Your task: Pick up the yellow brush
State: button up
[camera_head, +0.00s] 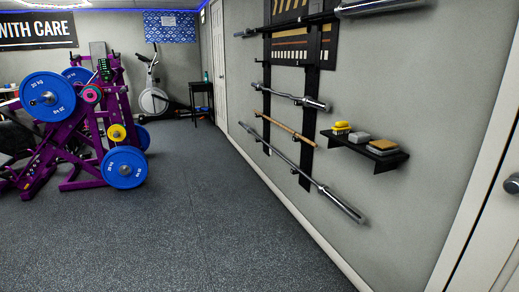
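A small black shelf (384,164) is fixed to the grey wall at the right. On its left end sits a small yellow object (341,127) with a paler lower part; it looks like the yellow brush, but it is too small to be sure. Just right of it is a grey block with yellow on it (359,137). A grey and tan block (383,147) lies at the shelf's right end. My gripper is not in view.
Several long metal bars hang on a black wall rack (312,95) left of the shelf; the lowest bar (300,170) slants below it. A white door (490,220) stands at the right edge. Purple weight machines (70,160) stand at the left. The dark floor (190,220) is clear.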

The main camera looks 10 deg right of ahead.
aim_at(342, 128)
jog(key=i, duration=1.95)
